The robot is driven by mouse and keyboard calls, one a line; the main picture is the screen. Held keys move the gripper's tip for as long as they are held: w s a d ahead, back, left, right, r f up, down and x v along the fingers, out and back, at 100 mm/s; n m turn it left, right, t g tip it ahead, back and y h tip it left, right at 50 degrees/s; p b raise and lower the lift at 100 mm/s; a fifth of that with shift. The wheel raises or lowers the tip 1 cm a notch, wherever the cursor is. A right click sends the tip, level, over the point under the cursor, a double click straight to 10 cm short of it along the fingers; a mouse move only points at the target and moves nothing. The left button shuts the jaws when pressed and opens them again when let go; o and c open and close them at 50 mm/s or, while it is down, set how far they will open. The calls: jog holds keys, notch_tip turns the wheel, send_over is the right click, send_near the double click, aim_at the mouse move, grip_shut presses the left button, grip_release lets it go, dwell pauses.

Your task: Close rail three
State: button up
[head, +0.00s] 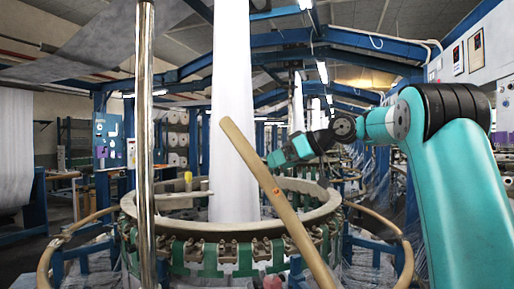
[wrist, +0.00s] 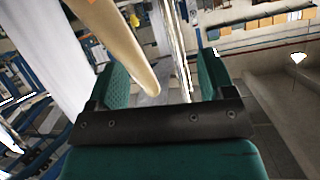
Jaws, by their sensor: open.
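A circular loom (head: 190,228) stands ahead with tan rails around it. One tan rail (head: 272,192) swings up diagonally in front of the ring. Another curved rail (head: 44,262) shows at the left and one (head: 405,262) at the right. No numbers show, so I cannot tell which is rail three. My gripper (head: 274,158) is just right of the diagonal rail's upper part in the head view. In the wrist view my gripper (wrist: 162,70) has its green fingers apart. A tan rail (wrist: 118,45) ends in the gap between them; I cannot tell how deep it lies.
A shiny metal pole (head: 146,120) stands upright at the left front of the loom; a shiny pole (wrist: 178,50) also shows between the fingers in the wrist view. A white fabric tube (head: 233,110) rises from the loom's centre. Blue frames and machinery fill the background.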

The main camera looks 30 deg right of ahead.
jog(key=t+p, duration=0.1)
jog(key=t, duration=0.1)
send_near(262, 163)
jog(key=shift+g+h, duration=0.3)
jog(key=p+x, duration=0.1)
jog(key=x, duration=0.2)
jog(key=p+x, duration=0.2)
jog(key=x, duration=0.2)
jog(key=p+x, duration=0.2)
jog(key=x, duration=0.1)
jog(key=shift+w+a+r, duration=0.2)
jog(key=shift+w, duration=0.2)
jog(key=shift+w+a+f+p, duration=0.3)
jog(key=shift+w+f, duration=0.1)
jog(key=shift+w, duration=0.15)
jog(key=c, duration=1.2)
jog(key=shift+f, duration=0.1)
jog(key=shift+c, duration=0.3)
